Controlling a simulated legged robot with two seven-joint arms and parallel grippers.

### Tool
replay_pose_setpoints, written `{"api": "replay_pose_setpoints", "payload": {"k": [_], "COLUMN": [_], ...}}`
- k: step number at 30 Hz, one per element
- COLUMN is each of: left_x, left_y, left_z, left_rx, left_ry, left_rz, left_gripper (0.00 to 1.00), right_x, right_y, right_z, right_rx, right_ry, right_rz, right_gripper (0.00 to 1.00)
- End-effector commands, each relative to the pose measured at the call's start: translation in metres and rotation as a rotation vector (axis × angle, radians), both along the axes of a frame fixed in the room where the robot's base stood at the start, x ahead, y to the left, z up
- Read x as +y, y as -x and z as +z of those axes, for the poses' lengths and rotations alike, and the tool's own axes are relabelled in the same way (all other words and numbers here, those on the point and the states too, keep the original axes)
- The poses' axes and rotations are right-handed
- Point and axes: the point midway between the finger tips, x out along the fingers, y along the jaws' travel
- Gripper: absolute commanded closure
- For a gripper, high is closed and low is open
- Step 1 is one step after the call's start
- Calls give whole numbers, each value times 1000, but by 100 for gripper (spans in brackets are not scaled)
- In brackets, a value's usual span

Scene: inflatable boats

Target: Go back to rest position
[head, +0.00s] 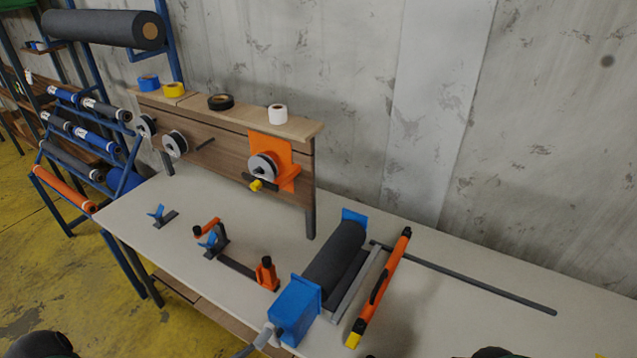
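A small dark rounded part, which looks like part of my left arm, shows at the bottom left edge of the head view. More dark shapes, perhaps my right arm, show at the bottom right edge. No fingertips of either gripper can be seen. The white workbench (430,300) lies in front of me. On it stands a blue-ended roller device (296,308) with a dark roll (335,255). An orange and black tool (380,287) with a yellow end lies to its right.
A long dark rod (470,279) lies on the bench at right. An orange and black clamp fixture (235,265) and a small blue-topped bracket (162,215) sit at left. A wooden panel (225,150) carries tapes and spools. A rack of rolls (85,140) stands far left.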

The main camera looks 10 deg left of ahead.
Motion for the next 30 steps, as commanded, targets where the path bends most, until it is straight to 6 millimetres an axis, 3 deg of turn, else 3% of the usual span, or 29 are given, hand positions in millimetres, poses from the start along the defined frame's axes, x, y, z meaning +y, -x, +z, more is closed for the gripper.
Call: {"api": "replay_pose_setpoints", "payload": {"k": [3, 5, 7, 10, 14, 18, 22, 30], "left_x": [-54, -69, -67, -37, 7, 16, 14, 15], "left_y": [41, 76, 110, 131, 98, 44, 23, 21], "left_z": [11, 8, 0, -11, -1, 34, 52, 54], "left_rx": [-20, -24, -38, -99, -282, -516, -623, -630], "left_ry": [-194, -346, -562, -941, -1492, -1912, -2053, -2063], "left_rz": [-488, -763, -1048, -1378, -1615, -1638, -1615, -1612], "left_gripper": [0, 0, 0, 0, 0, 0, 0, 0], "right_x": [0, 1, 1, 1, 1, 1, 1, 1], "right_y": [0, 0, 0, 0, 0, 0, 0, 0], "right_z": [-10, -15, -19, -26, -33, -37, -38, -37], "right_rx": [0, 0, 0, 0, 0, 0, 0, 0], "right_ry": [0, 0, 0, 0, 0, 0, 0, 0], "right_rz": [1, 1, 1, 2, 1, 1, 1, 1], "right_gripper": [64, 64, 64, 64, 64, 64, 64, 64]}}
